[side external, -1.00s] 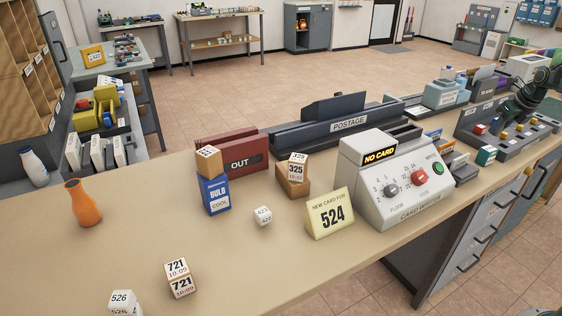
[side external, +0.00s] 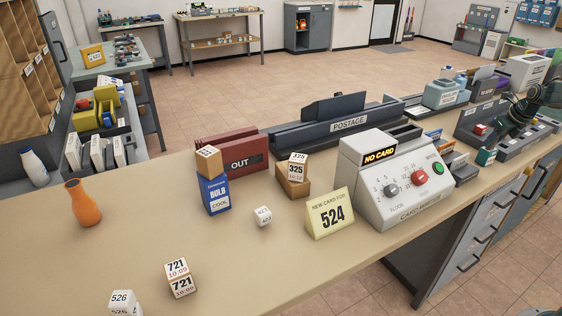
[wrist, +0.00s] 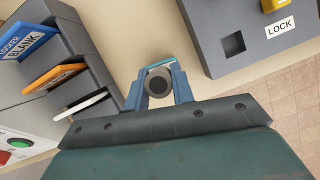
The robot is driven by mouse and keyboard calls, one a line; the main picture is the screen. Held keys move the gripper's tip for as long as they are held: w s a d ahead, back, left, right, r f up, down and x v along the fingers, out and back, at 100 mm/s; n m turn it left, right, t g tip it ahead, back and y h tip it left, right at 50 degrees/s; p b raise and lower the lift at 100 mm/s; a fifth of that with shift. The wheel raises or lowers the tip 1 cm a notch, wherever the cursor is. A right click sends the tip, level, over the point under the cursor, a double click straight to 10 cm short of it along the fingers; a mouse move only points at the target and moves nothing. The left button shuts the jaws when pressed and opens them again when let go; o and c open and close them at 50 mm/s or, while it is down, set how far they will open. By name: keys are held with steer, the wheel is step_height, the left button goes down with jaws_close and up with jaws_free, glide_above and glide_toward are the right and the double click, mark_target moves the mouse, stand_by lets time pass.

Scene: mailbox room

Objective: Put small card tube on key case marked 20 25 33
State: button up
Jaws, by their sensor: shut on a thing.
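My gripper (wrist: 158,92) is shut on a small round thing with a dark, hollow-looking end, which seems to be the small card tube (wrist: 158,80), seen end-on. Just beyond it is a teal and white edge (wrist: 161,62), partly hidden by the fingers; I cannot tell if they touch. The tube is too small to make out there. I cannot read 20 25 33 on any case.
In the wrist view a grey rack (wrist: 85,70) of cards, including an orange one, stands at the left. A grey case with a LOCK label (wrist: 281,27) is at the right. The card writer (side external: 395,190) stands left of my gripper.

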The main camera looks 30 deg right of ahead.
steer(key=shift+f, duration=0.15)
steer(key=o, duration=1)
steer(key=shift+c, duration=0.2)
steer(key=v, duration=1.2)
steer(key=shift+d, duration=0.1)
